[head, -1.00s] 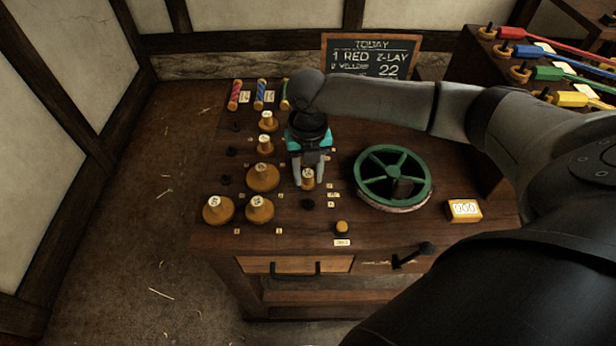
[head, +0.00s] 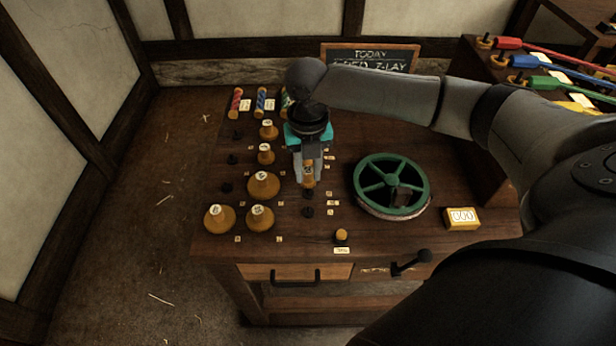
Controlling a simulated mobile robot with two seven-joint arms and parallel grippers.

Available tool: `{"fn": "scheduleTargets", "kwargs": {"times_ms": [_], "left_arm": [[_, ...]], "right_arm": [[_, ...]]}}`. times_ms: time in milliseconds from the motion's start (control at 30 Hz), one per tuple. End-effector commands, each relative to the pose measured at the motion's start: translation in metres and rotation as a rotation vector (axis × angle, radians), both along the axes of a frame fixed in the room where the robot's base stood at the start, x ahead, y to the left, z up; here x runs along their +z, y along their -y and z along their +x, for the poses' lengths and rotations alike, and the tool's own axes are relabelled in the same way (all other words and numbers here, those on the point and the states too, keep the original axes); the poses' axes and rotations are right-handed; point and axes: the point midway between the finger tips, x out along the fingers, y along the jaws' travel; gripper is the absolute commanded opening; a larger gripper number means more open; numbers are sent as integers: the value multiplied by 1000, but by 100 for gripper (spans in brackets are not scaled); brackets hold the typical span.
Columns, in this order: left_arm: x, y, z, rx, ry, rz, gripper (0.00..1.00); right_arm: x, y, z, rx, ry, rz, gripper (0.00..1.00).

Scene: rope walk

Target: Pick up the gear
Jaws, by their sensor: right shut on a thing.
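My right gripper (head: 307,178) points down over the workbench and is shut on a small wooden gear (head: 308,176) with a pale label on top. The gear is between the two fingers, slightly above a dark peg (head: 308,194) on the bench top. Other wooden gears stand to the left: two small ones (head: 268,130) (head: 265,154), a larger one (head: 263,185), and two more at the front (head: 219,218) (head: 261,217). My left gripper is not in view.
A green handwheel (head: 391,184) is right of the gripper, with a yellow counter box (head: 462,217) beyond it. A yellow knob (head: 341,235) and a black lever (head: 412,262) are at the bench front. Coloured spools (head: 261,99) stand at the back left.

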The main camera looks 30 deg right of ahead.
Motion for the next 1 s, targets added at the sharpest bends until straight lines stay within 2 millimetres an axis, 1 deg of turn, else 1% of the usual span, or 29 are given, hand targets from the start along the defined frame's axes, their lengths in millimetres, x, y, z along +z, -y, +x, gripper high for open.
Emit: {"fn": "scheduleTargets", "kwargs": {"times_ms": [33,200,400,500,600,700,1000], "left_arm": [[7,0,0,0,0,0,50],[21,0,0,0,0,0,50],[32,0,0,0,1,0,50],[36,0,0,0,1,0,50],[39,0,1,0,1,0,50],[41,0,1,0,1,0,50],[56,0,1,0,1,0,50]], "right_arm": [[20,0,2,1,6,2,0],[70,0,2,0,6,1,0],[121,-1,1,1,5,1,0],[140,0,1,0,4,1,0],[152,0,1,0,3,1,0],[160,0,1,0,0,1,0],[173,0,0,0,-1,1,0]]}}
